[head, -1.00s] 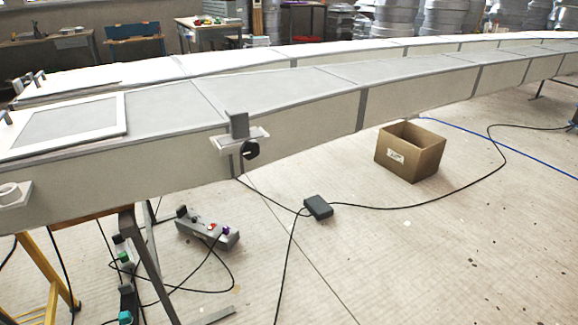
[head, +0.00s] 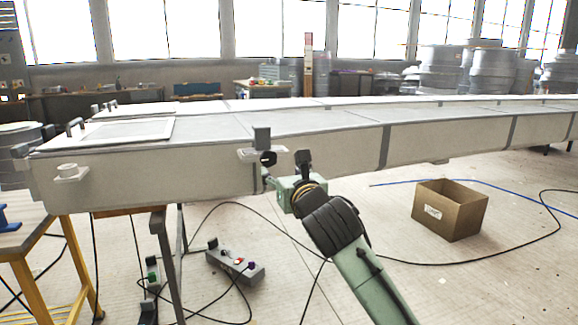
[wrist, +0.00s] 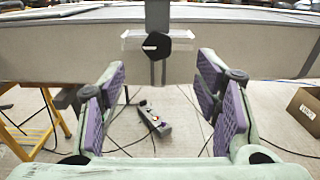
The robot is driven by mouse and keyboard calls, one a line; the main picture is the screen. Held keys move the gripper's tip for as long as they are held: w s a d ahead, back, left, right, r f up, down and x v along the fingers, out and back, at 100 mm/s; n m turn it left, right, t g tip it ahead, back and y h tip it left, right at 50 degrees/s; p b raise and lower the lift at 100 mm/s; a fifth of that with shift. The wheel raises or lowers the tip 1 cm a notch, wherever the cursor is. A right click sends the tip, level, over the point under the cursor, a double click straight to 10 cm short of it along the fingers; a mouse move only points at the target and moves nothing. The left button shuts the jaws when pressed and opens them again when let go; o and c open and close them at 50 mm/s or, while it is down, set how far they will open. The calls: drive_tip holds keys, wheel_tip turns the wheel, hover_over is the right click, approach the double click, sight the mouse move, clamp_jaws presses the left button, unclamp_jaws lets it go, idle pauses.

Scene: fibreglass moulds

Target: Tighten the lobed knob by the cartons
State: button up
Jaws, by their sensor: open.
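The black lobed knob (head: 268,158) sits on a pale bracket on the near side wall of the long mould. In the wrist view the knob (wrist: 155,46) is at top centre, with a light mark on its face. One open cardboard carton (head: 448,212) stands on the floor to the right; its edge shows in the wrist view (wrist: 306,112). My gripper (head: 268,179) is beside the mould wall, just below and right of the knob. In the wrist view my gripper (wrist: 161,82) is open and empty, its purple pads spread apart below the knob, not touching it.
A grey block (head: 262,137) rises above the bracket. A white round fitting (head: 69,172) is on the wall at left. A button box (head: 235,265) and cables lie on the floor. A yellow trestle (head: 75,260) stands at left.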

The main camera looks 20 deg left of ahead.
sight(269, 157)
drive_tip(key=p+x, duration=0.1)
drive_tip(key=x, duration=0.9)
drive_tip(key=shift+w+a, duration=0.1)
drive_tip(key=shift+a, duration=0.25)
drive_tip(key=c, duration=1.1)
drive_tip(key=shift+c, duration=0.2)
